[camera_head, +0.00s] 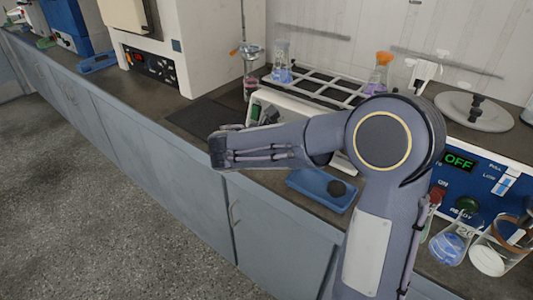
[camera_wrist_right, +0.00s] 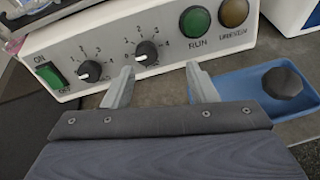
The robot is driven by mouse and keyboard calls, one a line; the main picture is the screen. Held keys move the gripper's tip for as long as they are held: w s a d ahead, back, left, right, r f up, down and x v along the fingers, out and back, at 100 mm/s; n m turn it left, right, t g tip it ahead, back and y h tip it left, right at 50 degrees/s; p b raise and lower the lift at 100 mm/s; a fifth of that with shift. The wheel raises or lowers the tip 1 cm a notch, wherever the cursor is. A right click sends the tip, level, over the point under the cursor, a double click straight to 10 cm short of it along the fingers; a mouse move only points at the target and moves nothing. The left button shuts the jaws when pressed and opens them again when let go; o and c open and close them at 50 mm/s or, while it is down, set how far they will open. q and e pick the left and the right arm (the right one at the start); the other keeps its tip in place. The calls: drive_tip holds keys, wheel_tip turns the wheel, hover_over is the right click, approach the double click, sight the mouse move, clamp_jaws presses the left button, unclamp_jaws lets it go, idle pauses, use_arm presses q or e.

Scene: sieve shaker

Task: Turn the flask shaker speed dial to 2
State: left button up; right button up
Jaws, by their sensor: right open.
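The flask shaker (camera_head: 290,104) is a white box with a rack on top. My right arm hides most of its front in the head view. In the right wrist view its panel (camera_wrist_right: 115,38) has two black dials with number marks. The left dial (camera_wrist_right: 89,71) sits beside the green switch (camera_wrist_right: 52,76). The right dial (camera_wrist_right: 147,52) has marks 1 to 4 around it. I cannot clearly read either setting or tell which dial is for speed. My right gripper (camera_wrist_right: 160,82) is open and empty, its fingers pointing at the panel below the right dial, apparently apart from it. My left gripper is out of view.
A blue tray (camera_head: 305,188) with a dark lump (camera_head: 337,188) lies in front of the shaker. A flask with purple liquid (camera_head: 282,72) and one with an orange top (camera_head: 378,75) stand at the rack. A blue panel reading OFF (camera_head: 480,180) and glassware are at right.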

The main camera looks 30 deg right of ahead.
drive_tip(key=w+a+f+n+t+h+b, duration=0.1)
drive_tip(key=w, duration=0.1)
drive_tip(key=w+a+f+n+t+h+b, duration=0.1)
drive_tip(key=w+a+n, duration=0.1)
drive_tip(key=w, duration=0.1)
drive_tip(key=w+a+f+n+t+h+b, duration=0.1)
drive_tip(key=w+a, duration=0.1)
drive_tip(key=w, duration=0.1)
drive_tip(key=shift+a+f+n+t+b, duration=0.1)
drive_tip(key=shift+f+n+t+b, duration=0.2)
drive_tip(key=shift+n+b, duration=0.1)
drive_tip(key=shift+w+a+r, duration=0.1)
drive_tip(key=shift+w+a, duration=0.1)
drive_tip(key=shift+w, duration=0.05)
drive_tip(key=shift+w+d+r, duration=0.1)
drive_tip(key=shift+w+d, duration=0.05)
drive_tip(key=shift+d, duration=0.1)
drive_tip(key=b+x, duration=0.1)
drive_tip(key=x, duration=0.6)
drive_tip(key=shift+r, duration=0.15)
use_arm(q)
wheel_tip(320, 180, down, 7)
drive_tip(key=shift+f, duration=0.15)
use_arm(e)
drive_tip(key=shift+c, duration=0.3)
drive_tip(key=c, duration=0.9)
